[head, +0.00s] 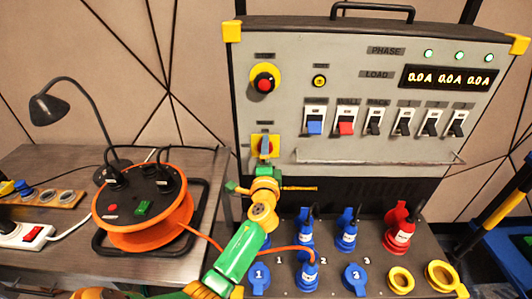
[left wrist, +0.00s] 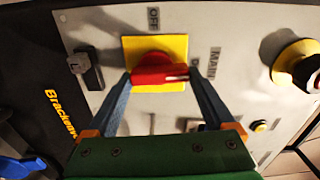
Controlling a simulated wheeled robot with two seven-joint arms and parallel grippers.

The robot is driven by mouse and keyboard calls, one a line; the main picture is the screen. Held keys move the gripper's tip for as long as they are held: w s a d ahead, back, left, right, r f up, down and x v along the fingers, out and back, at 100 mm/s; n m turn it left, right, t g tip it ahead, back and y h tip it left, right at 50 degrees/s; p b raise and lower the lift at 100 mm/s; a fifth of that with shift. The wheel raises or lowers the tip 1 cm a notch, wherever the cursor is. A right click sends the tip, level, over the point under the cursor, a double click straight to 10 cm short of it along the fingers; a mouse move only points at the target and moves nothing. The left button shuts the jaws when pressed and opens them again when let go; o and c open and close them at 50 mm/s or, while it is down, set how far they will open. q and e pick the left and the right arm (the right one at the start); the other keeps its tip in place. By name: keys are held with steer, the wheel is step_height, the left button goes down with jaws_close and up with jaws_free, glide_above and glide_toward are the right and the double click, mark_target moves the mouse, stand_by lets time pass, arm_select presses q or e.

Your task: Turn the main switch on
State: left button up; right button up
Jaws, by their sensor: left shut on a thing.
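The main switch is a red rotary handle (left wrist: 150,74) on a yellow square plate (left wrist: 165,48) in the left wrist view. Its long side lies across that picture. An OFF label is above the plate and a MAIN label to its right; another label is partly hidden by a finger. In the head view the yellow plate (head: 256,141) is low on the left of the grey panel. My left gripper (left wrist: 161,75) is shut on the handle, one finger at each end. In the head view my left gripper (head: 265,148) partly hides the switch. My right gripper is not in view.
A red emergency button (head: 264,83) sits above the switch. Several rocker switches (head: 346,124) and a metal bar (head: 380,158) lie to the right. Blue and red plugs (head: 400,232) stand on the socket shelf below. An orange cable reel (head: 150,233) stands on the left table.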

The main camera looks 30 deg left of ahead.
arm_select(q)
steer(key=shift+f+m, duration=0.1)
steer(key=shift+m, duration=0.4)
steer(key=o, duration=1.1)
steer(key=v, duration=0.7)
steer(key=shift+s, duration=0.1)
